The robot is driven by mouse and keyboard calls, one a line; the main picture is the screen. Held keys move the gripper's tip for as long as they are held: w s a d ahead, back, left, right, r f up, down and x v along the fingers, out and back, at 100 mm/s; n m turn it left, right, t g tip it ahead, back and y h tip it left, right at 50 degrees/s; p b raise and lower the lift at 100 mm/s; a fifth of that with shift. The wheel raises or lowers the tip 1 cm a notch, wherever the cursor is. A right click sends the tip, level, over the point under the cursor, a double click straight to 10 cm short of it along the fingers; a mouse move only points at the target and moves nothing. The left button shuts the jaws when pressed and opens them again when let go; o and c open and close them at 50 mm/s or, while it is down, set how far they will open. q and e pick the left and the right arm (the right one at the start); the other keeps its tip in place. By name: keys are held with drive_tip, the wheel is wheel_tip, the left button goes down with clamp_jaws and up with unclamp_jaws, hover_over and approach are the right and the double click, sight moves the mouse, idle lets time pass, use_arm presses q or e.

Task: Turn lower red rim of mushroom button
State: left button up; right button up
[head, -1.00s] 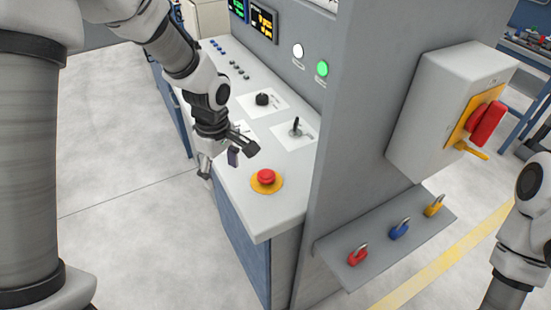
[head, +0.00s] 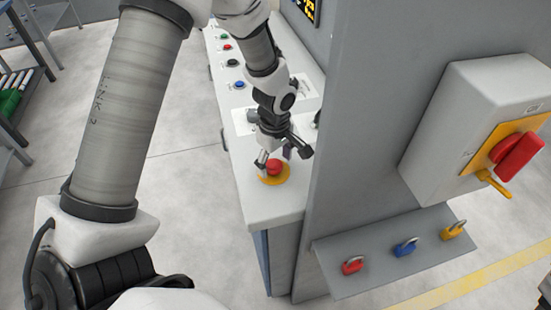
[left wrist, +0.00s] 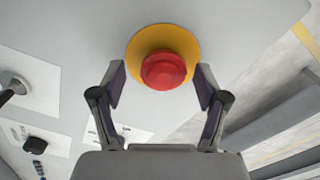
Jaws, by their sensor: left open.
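The red mushroom button (head: 275,167) sits on a round yellow plate (head: 268,180) near the front end of the console top. In the left wrist view the red button (left wrist: 163,70) and yellow plate (left wrist: 140,42) lie ahead of the fingertips, a little above the line between them. My left gripper (head: 284,158) is open at the button, with a finger on each side in the picture; in the left wrist view the open gripper (left wrist: 160,80) shows nothing between its pads but the button's lower part. I cannot tell whether a finger touches it. My right gripper is out of view.
A grey panel (head: 375,130) stands right beside the console. It carries a switch box (head: 470,125) with a red handle (head: 517,157), and a shelf (head: 390,262) with red, blue and yellow padlocks. Console buttons and switches lie behind my left arm.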

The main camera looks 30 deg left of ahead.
use_arm(q)
drive_tip(key=shift+s+a+r, duration=0.1)
drive_tip(key=shift+s, duration=0.05)
drive_tip(key=shift+s+a, duration=0.1)
drive_tip(key=shift+s, duration=0.05)
drive_tip(key=shift+c, duration=1.3)
drive_tip(key=c, duration=0.9)
drive_tip(key=shift+m, duration=0.3)
drive_tip(key=m+p, duration=0.1)
drive_tip(key=m, duration=0.2)
drive_tip(key=shift+m+p, duration=0.45)
drive_tip(key=shift+m, duration=1.05)
